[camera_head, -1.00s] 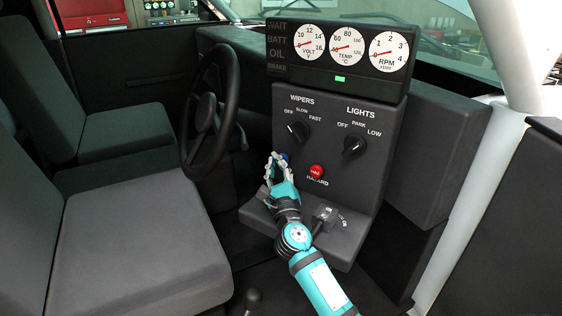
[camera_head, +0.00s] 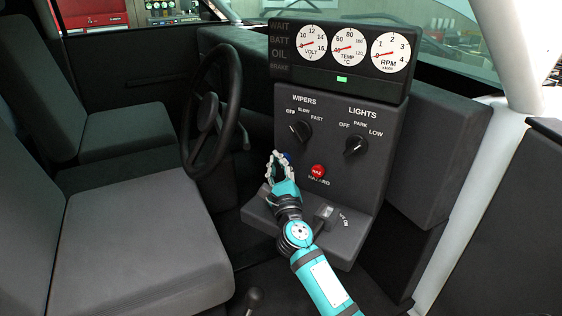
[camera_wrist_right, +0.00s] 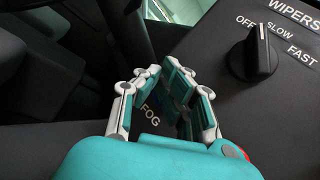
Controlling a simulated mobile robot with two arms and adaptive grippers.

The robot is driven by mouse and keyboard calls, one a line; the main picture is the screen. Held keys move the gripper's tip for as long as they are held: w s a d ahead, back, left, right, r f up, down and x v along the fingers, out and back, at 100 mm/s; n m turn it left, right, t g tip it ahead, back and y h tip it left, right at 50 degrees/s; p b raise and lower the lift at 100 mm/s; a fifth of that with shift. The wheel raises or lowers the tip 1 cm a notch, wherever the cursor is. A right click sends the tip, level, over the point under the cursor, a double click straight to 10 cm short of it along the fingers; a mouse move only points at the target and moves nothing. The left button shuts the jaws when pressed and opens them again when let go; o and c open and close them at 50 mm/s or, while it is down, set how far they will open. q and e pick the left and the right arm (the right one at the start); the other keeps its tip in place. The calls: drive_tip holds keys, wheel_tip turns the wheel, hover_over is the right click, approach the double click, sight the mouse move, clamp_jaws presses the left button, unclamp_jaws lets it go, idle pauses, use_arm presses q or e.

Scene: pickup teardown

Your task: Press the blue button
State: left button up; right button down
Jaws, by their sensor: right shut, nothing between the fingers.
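The blue button (camera_head: 289,156) shows as a small patch on the dark dashboard panel, left of the red hazard button (camera_head: 317,172). My right gripper (camera_head: 276,156) is just left of and in front of it, and hides part of it. In the right wrist view my right gripper (camera_wrist_right: 163,75) is shut and empty, with its fingers pointing at the panel above the FOG label. Only a dark blue sliver of the button shows there between the fingers, so I cannot tell whether they touch it. My left gripper is not in view.
The wipers knob (camera_head: 300,131) and lights knob (camera_head: 355,145) are above and to the right. The steering wheel (camera_head: 210,112) stands close on the left. A ledge with a key switch (camera_head: 325,213) juts out below. Gauges (camera_head: 348,47) top the panel.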

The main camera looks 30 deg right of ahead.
drive_tip(key=shift+d+r, duration=0.1)
drive_tip(key=shift+d, duration=0.15)
drive_tip(key=shift+s+a+f, duration=0.1)
drive_tip(key=shift+s+f, duration=0.1)
drive_tip(key=shift+f, duration=0.2)
drive_tip(key=shift+s, duration=0.1)
drive_tip(key=shift+s+a, duration=0.6)
drive_tip(key=shift+s, duration=0.05)
drive_tip(key=shift+s+a+r+p, duration=0.15)
drive_tip(key=shift+s+a, duration=0.3)
drive_tip(key=shift+a, duration=0.6)
drive_tip(key=shift+s+a+f+p, duration=0.15)
drive_tip(key=shift+s+a, duration=0.25)
drive_tip(key=shift+a, duration=0.65)
